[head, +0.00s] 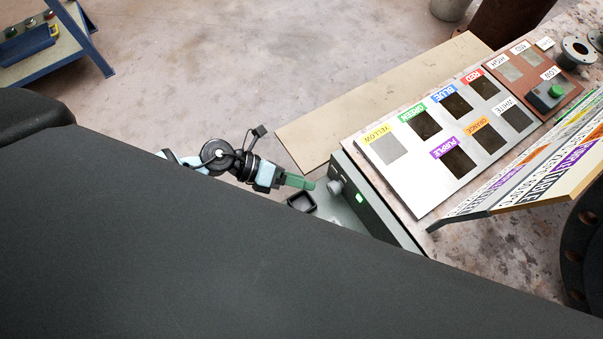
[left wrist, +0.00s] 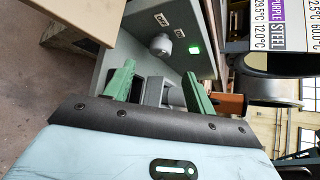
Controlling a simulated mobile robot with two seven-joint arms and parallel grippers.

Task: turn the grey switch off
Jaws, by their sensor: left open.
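The grey switch (head: 335,187) is a round knob on the dark side face of the control box (head: 375,215). My left gripper (head: 311,184) has green fingers that point at the switch from the left, a short gap away. In the left wrist view the gripper (left wrist: 159,70) is open, with the switch beyond and between its fingertips. I see nothing held. My right gripper is not in view.
A small black open box (head: 301,202) lies just below my left fingers. A panel with colour-labelled squares (head: 402,192) and a slanted label board (head: 520,190) stand to the right. A tan board (head: 380,95) lies behind. A blue cart (head: 60,50) is at the far left.

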